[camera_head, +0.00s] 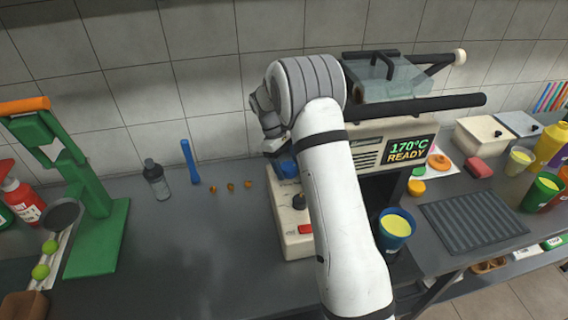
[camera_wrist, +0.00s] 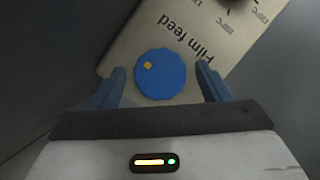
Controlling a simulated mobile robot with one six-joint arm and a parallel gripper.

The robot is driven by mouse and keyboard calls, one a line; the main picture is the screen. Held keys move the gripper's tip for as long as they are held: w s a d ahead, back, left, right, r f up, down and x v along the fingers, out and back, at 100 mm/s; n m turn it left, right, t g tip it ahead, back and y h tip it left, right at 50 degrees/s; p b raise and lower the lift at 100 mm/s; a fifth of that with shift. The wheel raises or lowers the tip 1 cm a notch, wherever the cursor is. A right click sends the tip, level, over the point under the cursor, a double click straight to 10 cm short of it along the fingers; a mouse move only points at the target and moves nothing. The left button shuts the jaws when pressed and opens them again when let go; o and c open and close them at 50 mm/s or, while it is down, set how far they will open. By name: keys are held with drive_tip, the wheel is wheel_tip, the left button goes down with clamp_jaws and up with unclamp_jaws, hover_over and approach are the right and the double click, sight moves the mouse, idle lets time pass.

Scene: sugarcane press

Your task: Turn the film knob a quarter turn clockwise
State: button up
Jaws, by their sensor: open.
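The film knob (camera_wrist: 161,76) is a round blue knob with a ridged rim and a small yellow mark at its upper left. It sits on a beige panel (camera_wrist: 190,30) beside the printed words "Film feed". My gripper (camera_wrist: 162,84) is open, with one blue-grey finger on each side of the knob. A gap shows between each finger and the knob. In the head view the knob shows as a blue patch (camera_head: 286,169) on the machine's control box, partly hidden by my wrist. My gripper's fingers are hard to make out there.
A black knob (camera_head: 299,201) and a red switch (camera_head: 305,229) are on the same control box. The sealing machine's display (camera_head: 408,149) reads "170°C READY". A blue cup (camera_head: 395,229) stands right of my arm.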

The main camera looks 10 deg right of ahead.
drive_tip(key=c, duration=1)
drive_tip(key=shift+m+y, duration=0.3)
drive_tip(key=shift+m, duration=0.5)
drive_tip(key=o, duration=1)
drive_tip(key=v, duration=0.8)
drive_tip(key=shift+b, duration=0.4)
